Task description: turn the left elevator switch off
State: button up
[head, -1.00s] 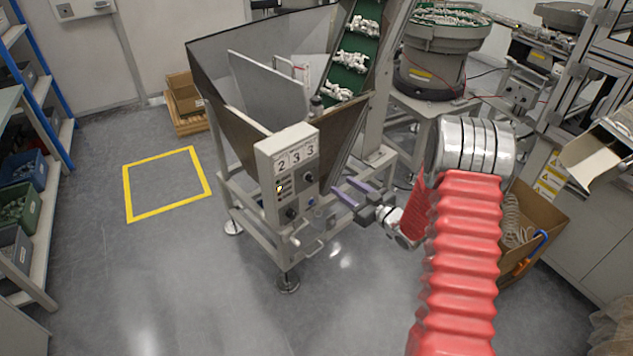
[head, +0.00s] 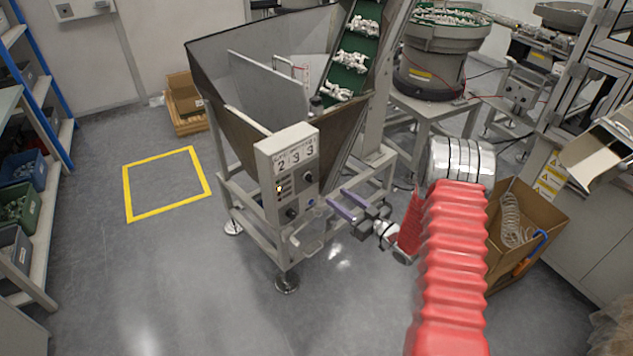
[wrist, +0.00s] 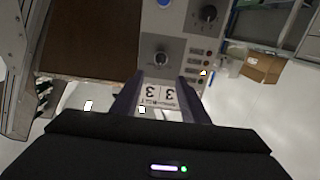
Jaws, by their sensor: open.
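The elevator's grey control box (head: 270,165) is mounted on the front of the hopper, with number labels at its top. It carries two black rotary switches: an upper right one (head: 308,176) and a lower left one (head: 292,213). A blue button (head: 311,202) sits right of the lower one. The wrist view shows the box upside down, with the upper switch (wrist: 162,58) just beyond my fingers and the lower left switch (wrist: 208,14) farther off. My gripper (head: 337,198) is open and empty, right of the box. I see no contact with either switch.
The hopper (head: 210,85) and its green conveyor (head: 352,55) rise behind the box. A handle and frame bars (head: 310,245) lie below it. A cardboard box (head: 550,215) stands at right. The floor in front and to the left, around the yellow square (head: 127,195), is clear.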

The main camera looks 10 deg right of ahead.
aim_at(312, 178)
jog(key=x, duration=1.2)
jog(key=shift+c, duration=0.6)
jog(key=c, duration=0.9)
